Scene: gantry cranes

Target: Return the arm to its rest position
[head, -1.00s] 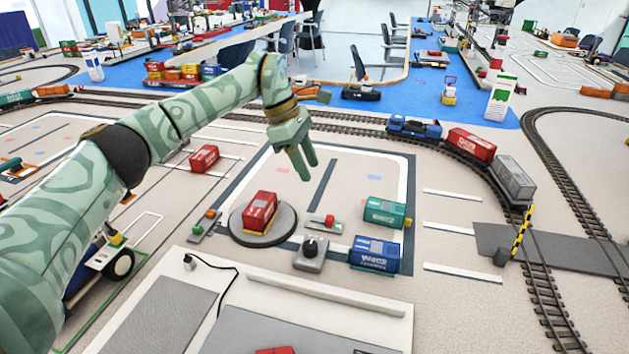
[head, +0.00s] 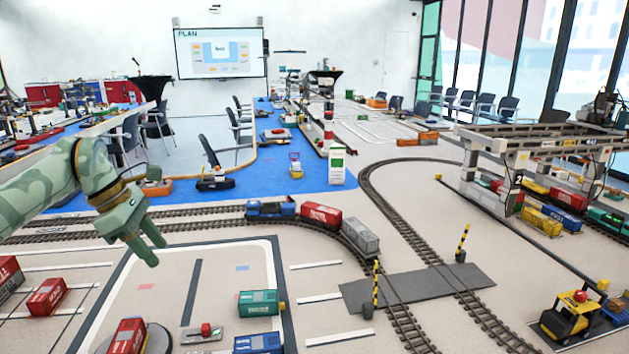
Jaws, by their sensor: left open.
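My left arm comes in from the left edge of the head view. Its left gripper (head: 146,243) hangs in the air above the marked floor area, fingers pointing down and to the right. It is open, with nothing between the fingers. Below it, a red container (head: 128,337) sits at the bottom edge on a grey round plate (head: 158,340), partly cut off by the frame. My right gripper is not in view.
A green container (head: 258,303) and a blue container (head: 258,343) stand right of the plate. A train with a blue locomotive (head: 270,209) is on the curved track. A gantry crane (head: 535,150) spans containers at the right, near a yellow vehicle (head: 568,318).

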